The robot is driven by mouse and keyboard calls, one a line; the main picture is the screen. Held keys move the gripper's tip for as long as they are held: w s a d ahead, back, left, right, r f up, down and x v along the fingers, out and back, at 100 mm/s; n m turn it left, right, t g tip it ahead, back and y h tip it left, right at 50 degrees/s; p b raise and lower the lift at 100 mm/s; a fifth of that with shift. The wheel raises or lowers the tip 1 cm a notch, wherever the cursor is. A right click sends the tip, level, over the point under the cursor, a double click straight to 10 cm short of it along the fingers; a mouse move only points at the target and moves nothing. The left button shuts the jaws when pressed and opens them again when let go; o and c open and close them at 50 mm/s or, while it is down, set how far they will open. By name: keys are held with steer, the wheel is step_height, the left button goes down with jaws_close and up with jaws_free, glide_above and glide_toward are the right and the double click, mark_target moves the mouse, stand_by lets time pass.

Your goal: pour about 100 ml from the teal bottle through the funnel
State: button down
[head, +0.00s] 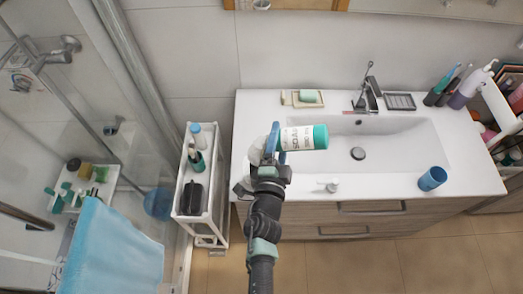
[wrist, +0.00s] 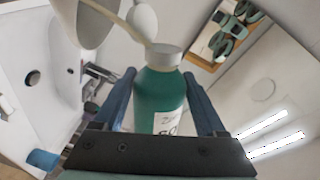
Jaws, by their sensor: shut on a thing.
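The teal bottle (head: 306,138) lies about level in my gripper (head: 274,140), over the left part of the counter. Its white label and teal base point right, its neck end left. The wrist view shows its teal body (wrist: 160,92) between the two blue fingers, with a pale grey-white top. A cream strand (wrist: 128,26) curves away from that top and looks like liquid. Large white shapes (wrist: 82,22) beside the strand may be the funnel; I cannot tell surely. In the head view a pale shape (head: 256,150), partly hidden, sits just left of my gripper. Where the strand ends is hidden.
The white counter (head: 470,180) holds a sink basin, a tap (head: 368,95), a blue cup (head: 432,178), a small white item (head: 329,186) and a soap dish (head: 290,99). A narrow white cart (head: 182,205) stands left. Bottles crowd the right end.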

steer(key=shift+w+a+r+n+p, duration=0.1)
steer(key=shift+a+r+n+p, duration=0.15)
steer(key=shift+n+p, duration=0.45)
steer(key=shift+a+r+n+p, duration=0.15)
steer(key=shift+r+n+p, duration=0.05)
steer(key=shift+n+p, duration=0.45)
stand_by(1.4)
steer(key=shift+f, duration=0.1)
